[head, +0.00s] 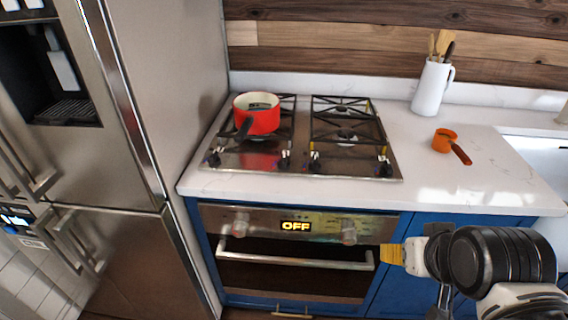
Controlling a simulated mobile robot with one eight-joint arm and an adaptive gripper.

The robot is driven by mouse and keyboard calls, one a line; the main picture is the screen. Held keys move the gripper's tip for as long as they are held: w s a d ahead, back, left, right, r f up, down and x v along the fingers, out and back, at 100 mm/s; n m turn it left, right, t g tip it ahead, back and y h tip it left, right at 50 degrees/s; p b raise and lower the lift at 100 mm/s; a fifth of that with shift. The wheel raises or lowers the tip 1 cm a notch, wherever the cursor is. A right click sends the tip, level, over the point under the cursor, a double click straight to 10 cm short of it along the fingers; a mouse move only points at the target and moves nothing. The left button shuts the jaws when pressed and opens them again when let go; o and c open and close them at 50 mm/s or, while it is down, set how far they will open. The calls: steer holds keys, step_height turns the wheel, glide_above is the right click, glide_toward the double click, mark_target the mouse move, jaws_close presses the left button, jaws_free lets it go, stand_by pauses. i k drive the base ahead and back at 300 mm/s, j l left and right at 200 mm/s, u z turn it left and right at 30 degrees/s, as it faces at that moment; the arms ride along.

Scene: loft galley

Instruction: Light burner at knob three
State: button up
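The steel gas cooktop (262,158) is set in the white counter, with a row of dark knobs along its front edge. The third knob from the left (314,163) sits right of the middle, close to the second knob (284,161). The fourth knob (385,169) is at the right corner. I see no flame on any burner; knob marks are too small to read. My gripper (391,254) is in front of the oven's right side, below and right of the third knob, apart from it. Its yellow tip points left; whether its fingers are apart cannot be told.
A red pot (257,114) stands on the left grates. An orange small pan (447,141) and a white utensil jug (432,88) are on the counter at right. The oven (290,265) reads OFF and has a protruding handle (295,259). A steel fridge (180,110) borders the left.

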mark_target(283, 164)
steer(key=i+l+u, duration=0.15)
steer(key=i+u, duration=0.2)
steer(key=i+l+u, duration=0.3)
steer(key=i, duration=0.25)
